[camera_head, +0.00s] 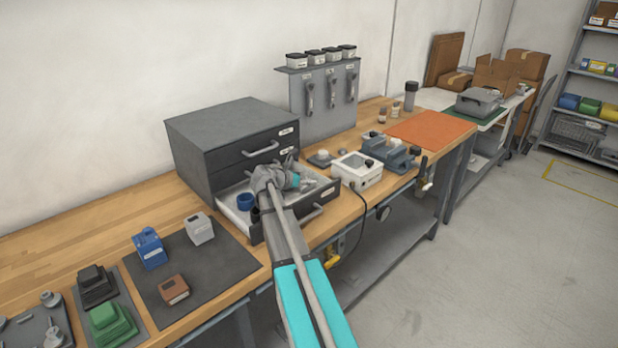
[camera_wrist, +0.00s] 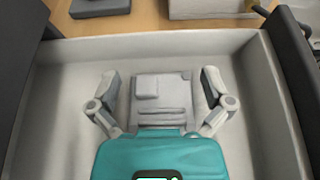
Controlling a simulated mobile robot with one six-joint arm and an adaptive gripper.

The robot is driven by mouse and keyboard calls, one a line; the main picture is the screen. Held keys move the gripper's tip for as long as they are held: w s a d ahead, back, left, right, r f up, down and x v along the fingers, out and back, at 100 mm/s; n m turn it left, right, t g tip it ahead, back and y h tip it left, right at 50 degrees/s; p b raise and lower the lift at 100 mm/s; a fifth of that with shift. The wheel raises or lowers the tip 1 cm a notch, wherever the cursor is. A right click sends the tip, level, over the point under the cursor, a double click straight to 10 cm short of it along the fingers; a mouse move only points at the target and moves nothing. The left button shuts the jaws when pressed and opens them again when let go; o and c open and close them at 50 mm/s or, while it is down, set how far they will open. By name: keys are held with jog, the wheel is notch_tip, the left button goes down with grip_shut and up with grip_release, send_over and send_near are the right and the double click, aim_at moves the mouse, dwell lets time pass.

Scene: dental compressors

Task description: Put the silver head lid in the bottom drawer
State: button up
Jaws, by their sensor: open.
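The silver head lid (camera_wrist: 163,98) is a light grey, squarish piece with a small raised block and ridges. In the wrist view it appears to lie flat on the floor of the open bottom drawer (camera_wrist: 65,110). My gripper (camera_wrist: 161,77) is open, with one finger on each side of the lid and a visible gap at both sides. In the head view my gripper (camera_head: 285,180) is over the pulled-out drawer (camera_head: 325,197), below the closed upper drawer (camera_head: 262,147) of the dark cabinet. My gripper and arm hide part of the drawer there.
A blue cup (camera_head: 245,201) is in the left part of the drawer. A white box (camera_head: 357,170) and blue-grey blocks (camera_head: 396,155) stand on the bench to the right. A dark mat (camera_head: 200,262) with blue, grey and brown units lies at the left.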

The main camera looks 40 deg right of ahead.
jog(key=shift+p+v, duration=0.95)
jog(key=shift+v, duration=2.05)
